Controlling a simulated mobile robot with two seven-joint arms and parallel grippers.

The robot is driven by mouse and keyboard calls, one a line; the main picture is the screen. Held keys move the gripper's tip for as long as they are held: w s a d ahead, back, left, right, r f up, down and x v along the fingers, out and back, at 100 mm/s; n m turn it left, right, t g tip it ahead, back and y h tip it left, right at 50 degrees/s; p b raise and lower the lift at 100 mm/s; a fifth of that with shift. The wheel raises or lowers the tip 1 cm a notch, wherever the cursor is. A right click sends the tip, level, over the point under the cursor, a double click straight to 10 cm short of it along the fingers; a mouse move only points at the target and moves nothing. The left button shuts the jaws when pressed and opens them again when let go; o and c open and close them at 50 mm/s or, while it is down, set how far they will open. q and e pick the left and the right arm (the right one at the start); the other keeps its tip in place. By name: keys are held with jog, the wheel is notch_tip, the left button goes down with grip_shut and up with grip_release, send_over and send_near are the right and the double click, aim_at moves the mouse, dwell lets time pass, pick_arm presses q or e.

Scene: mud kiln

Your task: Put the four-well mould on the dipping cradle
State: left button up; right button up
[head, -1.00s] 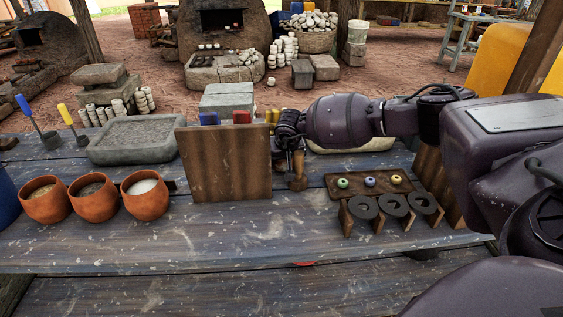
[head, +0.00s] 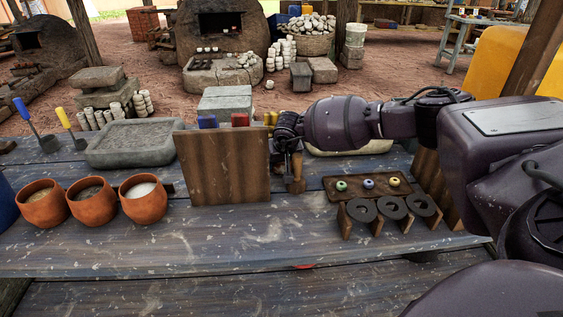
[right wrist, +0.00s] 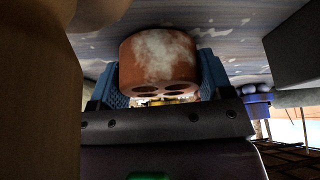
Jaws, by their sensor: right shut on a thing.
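In the right wrist view, my right gripper (right wrist: 160,78) has its blue fingers shut on a rounded terracotta-coloured block dusted white, which I take to be the four-well mould (right wrist: 158,58). I cannot tell which thing is the dipping cradle. My left gripper is not in view.
Three clay pots (head: 144,199) stand left. A stone trough (head: 132,142) is behind them. Right of the gripper are a wooden tray with small rings (head: 340,196) and a stand of dark rings (head: 393,207). The table's front is clear.

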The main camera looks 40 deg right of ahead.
notch_tip(320, 180, up, 20)
jog(key=p, duration=0.2)
jog(key=shift+f, duration=0.1)
